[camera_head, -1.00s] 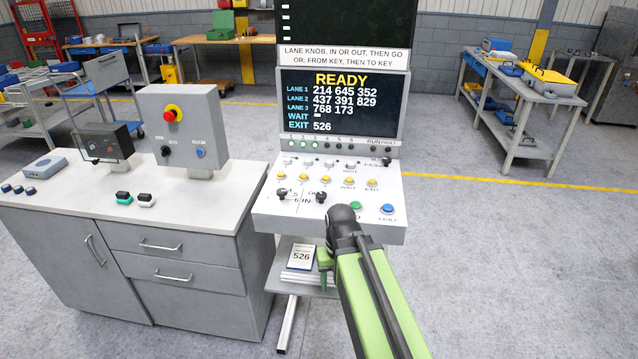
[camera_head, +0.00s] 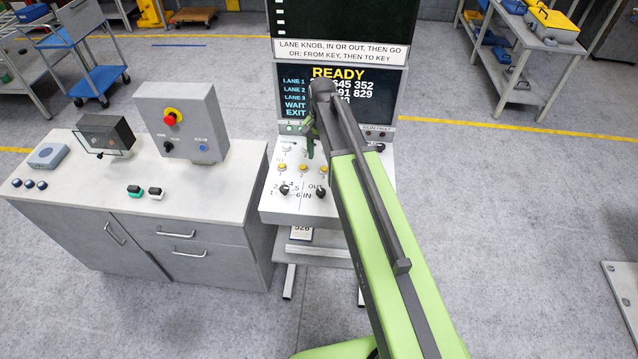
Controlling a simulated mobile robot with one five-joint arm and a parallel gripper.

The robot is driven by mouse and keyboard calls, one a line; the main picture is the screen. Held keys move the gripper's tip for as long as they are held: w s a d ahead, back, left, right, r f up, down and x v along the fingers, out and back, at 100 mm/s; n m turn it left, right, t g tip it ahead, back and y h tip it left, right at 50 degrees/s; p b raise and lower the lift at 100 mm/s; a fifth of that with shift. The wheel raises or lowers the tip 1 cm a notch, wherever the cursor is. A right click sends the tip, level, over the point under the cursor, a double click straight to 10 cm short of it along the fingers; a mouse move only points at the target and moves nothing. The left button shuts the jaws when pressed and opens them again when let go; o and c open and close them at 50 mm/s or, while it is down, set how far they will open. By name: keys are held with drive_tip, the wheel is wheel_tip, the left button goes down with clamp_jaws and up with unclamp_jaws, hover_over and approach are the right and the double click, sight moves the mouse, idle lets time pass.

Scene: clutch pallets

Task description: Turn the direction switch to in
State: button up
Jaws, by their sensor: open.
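The direction switch (camera_head: 321,192) is a small black knob on the white sloping console panel, beside the labels OUT and IN. Its pointing direction is too small to tell. The black lane knob (camera_head: 284,189) sits to its left, with numbers around it. My gripper (camera_head: 309,142) is above the upper part of the panel, in front of the screen's lower edge, apart from the switch. Its green fingers are partly hidden by my arm, and it is open. My green arm covers the right side of the panel.
Yellow buttons (camera_head: 303,167) line the panel above the knobs. The screen (camera_head: 340,73) reads READY and is partly covered by my arm. A grey cabinet (camera_head: 170,240) with a control box (camera_head: 182,125) stands at left. The floor at right is mostly clear.

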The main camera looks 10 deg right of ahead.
sight(321, 191)
wheel_tip(321, 191, down, 18)
drive_tip(key=b, duration=1.6)
drive_tip(key=shift+a+r+b, duration=0.15)
drive_tip(key=shift+r+b, duration=0.1)
drive_tip(key=shift+b, duration=0.15)
drive_tip(key=shift+r, duration=0.1)
clamp_jaws()
drive_tip(key=shift+n, duration=0.4)
drive_tip(key=n, duration=1.1)
